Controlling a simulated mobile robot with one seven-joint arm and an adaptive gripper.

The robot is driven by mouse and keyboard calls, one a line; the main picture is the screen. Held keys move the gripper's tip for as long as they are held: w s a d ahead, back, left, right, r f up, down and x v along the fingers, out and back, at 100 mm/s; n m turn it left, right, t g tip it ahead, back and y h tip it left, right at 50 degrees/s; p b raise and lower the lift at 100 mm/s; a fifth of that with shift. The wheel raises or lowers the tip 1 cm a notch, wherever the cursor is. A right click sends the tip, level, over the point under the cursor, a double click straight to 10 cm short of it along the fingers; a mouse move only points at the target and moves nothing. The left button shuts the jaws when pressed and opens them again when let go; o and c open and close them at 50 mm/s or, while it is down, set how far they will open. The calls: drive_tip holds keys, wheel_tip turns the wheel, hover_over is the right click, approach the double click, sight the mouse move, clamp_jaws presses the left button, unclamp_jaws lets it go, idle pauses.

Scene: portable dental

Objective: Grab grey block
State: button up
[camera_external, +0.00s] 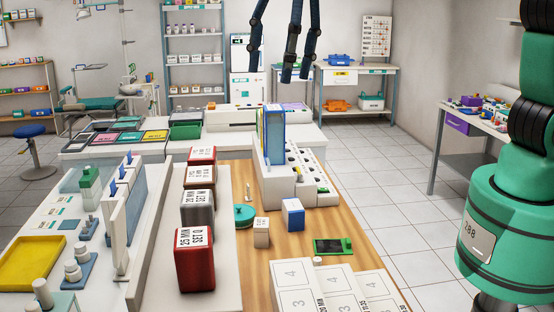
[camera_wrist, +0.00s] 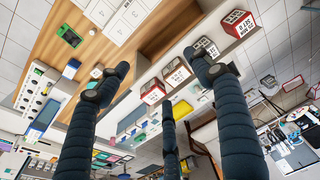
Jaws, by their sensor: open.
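A grey block (camera_external: 198,214) with a white lettered top stands in a row of similar blocks on the white ledge left of the wooden tabletop. In the wrist view the grey block (camera_wrist: 207,44) is partly covered by the tip of the right finger. My gripper (camera_external: 283,70) has three dark fingers, spread open and empty, hanging high above the far part of the workbench. Its fingers also show in the wrist view (camera_wrist: 160,80), with the row of blocks well beyond them. The gripper touches nothing.
Red blocks (camera_external: 195,262) (camera_external: 202,155) and a brownish block (camera_external: 199,180) share the row. A white rack with blue panels (camera_external: 274,135) rises behind the wooden top (camera_external: 262,268). A teal round item (camera_external: 244,215), a small beige block (camera_external: 261,233) and a blue-white box (camera_external: 293,214) stand nearby.

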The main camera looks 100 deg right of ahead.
drive_tip(key=w+a+f+p, duration=0.2)
drive_tip(key=w+a+f, duration=0.15)
drive_tip(key=w, duration=0.45)
drive_tip(key=g+p, duration=0.2)
drive_tip(key=p, duration=0.1)
approach(194, 196)
drive_tip(key=shift+a, duration=0.2)
drive_tip(key=shift+s, duration=0.1)
drive_tip(key=shift+f+p, duration=0.35)
drive_tip(key=shift+f, duration=3.9)
drive_tip(key=shift+f+p, duration=0.55)
drive_tip(key=shift+f, duration=2.05)
